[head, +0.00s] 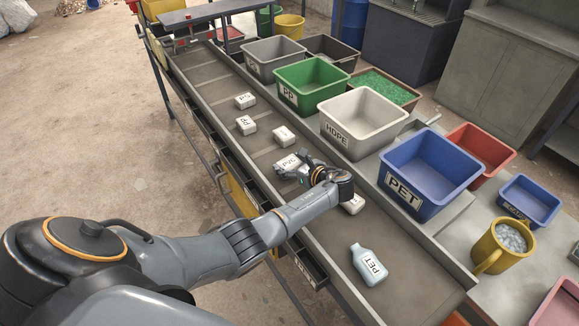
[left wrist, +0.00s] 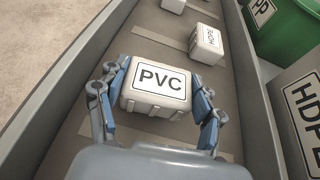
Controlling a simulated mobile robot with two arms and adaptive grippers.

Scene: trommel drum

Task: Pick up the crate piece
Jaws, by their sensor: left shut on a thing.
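A white block-shaped piece labelled PVC (head: 286,162) is on the conveyor belt, partly covered by my left gripper (head: 302,170). In the left wrist view the PVC piece (left wrist: 158,82) sits between the two fingers of my left gripper (left wrist: 160,88), with blue pads on its left and right sides. The gripper is shut on it. The piece looks level and at or close to the belt; any gap below it cannot be told. My right gripper is not in view.
Other white pieces lie on the belt, including one labelled HDPE (left wrist: 207,44) beyond the held one. A PET bottle (head: 370,264) lies nearer. Along the belt's right side stand the grey HDPE bin (head: 350,142), green PP bin (head: 289,95) and blue PET bin (head: 402,190).

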